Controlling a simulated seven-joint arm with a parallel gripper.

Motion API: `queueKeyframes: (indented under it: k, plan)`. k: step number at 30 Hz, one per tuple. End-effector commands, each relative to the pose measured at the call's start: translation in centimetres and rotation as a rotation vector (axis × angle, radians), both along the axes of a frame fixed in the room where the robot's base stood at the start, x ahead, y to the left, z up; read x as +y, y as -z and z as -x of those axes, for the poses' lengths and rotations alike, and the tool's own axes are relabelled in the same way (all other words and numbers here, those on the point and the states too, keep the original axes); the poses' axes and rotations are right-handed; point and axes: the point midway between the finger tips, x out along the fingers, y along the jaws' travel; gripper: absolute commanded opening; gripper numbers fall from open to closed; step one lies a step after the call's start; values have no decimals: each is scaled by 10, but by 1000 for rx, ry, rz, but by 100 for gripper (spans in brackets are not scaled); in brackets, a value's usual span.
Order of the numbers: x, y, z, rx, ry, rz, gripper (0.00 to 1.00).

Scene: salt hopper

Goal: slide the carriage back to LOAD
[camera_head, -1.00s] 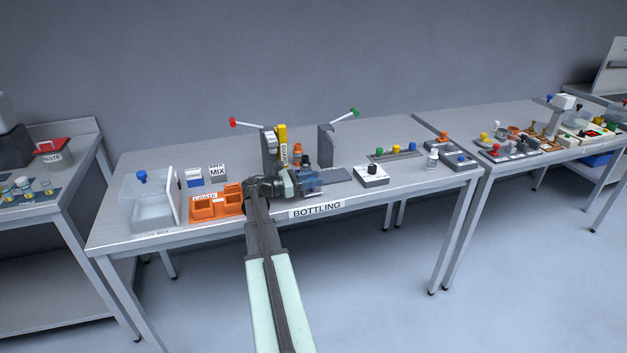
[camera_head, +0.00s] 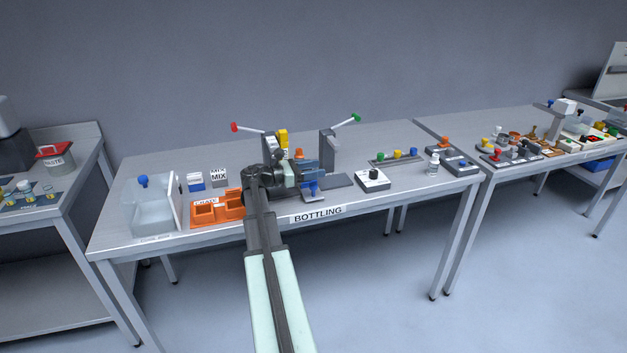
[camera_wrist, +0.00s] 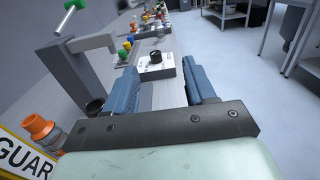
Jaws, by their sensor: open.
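My gripper (camera_head: 308,168) is open, its two blue fingers apart with nothing seen between them in the wrist view (camera_wrist: 163,84). In the head view it hangs in the middle of the BOTTLING bench. A LOAD mark cannot be made out.
A grey post (camera_head: 327,150) with a green-tipped lever stands behind. The yellow guard (camera_head: 283,139) and a red-tipped lever (camera_head: 235,127) are behind left. A white-topped box with a black knob (camera_head: 373,180) is right. An orange crate (camera_head: 231,211) is left.

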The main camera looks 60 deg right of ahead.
Motion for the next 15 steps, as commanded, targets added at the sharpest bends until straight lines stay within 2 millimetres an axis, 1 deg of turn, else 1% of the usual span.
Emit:
queueKeyframes:
  k: [1, 6, 10, 15]
  plan:
    - [0, -8, 0, -1, 0, 1, 55]
    - [0, -28, 0, 0, 0, 0, 55]
    - [0, -36, 0, 0, 0, 0, 55]
    - [0, -40, 0, 1, 0, -1, 55]
